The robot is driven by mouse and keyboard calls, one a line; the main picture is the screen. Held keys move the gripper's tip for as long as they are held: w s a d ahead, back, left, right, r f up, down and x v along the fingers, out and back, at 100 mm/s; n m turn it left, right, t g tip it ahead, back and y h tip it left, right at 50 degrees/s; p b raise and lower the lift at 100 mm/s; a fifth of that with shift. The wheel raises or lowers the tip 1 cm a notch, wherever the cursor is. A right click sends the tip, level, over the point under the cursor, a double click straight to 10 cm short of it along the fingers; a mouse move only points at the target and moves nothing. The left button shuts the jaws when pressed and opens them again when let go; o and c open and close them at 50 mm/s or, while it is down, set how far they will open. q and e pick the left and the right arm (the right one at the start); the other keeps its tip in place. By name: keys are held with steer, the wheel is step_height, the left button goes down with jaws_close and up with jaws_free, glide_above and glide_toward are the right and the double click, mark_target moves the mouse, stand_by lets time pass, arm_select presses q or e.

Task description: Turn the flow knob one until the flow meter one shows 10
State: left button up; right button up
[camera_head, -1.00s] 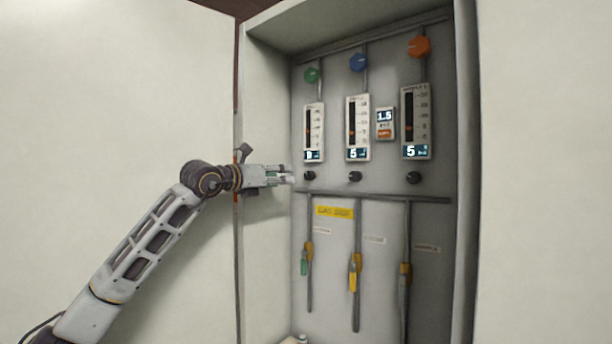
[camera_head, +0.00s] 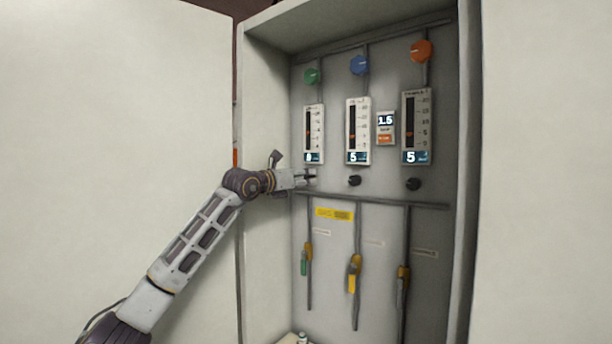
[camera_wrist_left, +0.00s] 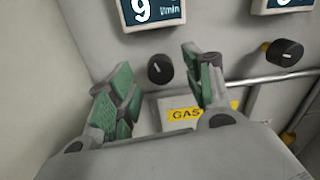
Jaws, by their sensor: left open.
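Flow meter one (camera_head: 313,128) is the leftmost of the meters in the cabinet. Its display (camera_wrist_left: 143,10) reads 9 l/min in the left wrist view. Flow knob one (camera_wrist_left: 160,68) is the dark round knob below that display, with a pale mark on its face. My left gripper (camera_wrist_left: 156,62) is open, and the knob appears between its two green-padded fingertips; contact cannot be told. In the head view the left gripper (camera_head: 308,177) covers most of this knob below flow meter one. My right gripper is not in view.
The middle knob (camera_head: 354,181) and right knob (camera_head: 413,184) sit in the same row, under meters reading 5. A grey pipe (camera_head: 375,201) runs just below, with a yellow gas label (camera_head: 334,214). The cabinet's left wall (camera_head: 266,110) is close beside my arm.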

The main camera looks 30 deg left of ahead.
arm_select(q)
steer(key=shift+w+d+p, duration=0.15)
steer(key=shift+w+p, duration=0.15)
steer(key=shift+w, duration=0.7)
steer(key=shift+c, duration=0.4)
steer(key=c, duration=0.9)
steer(key=shift+c, duration=0.2)
steer(key=shift+m, duration=1.1)
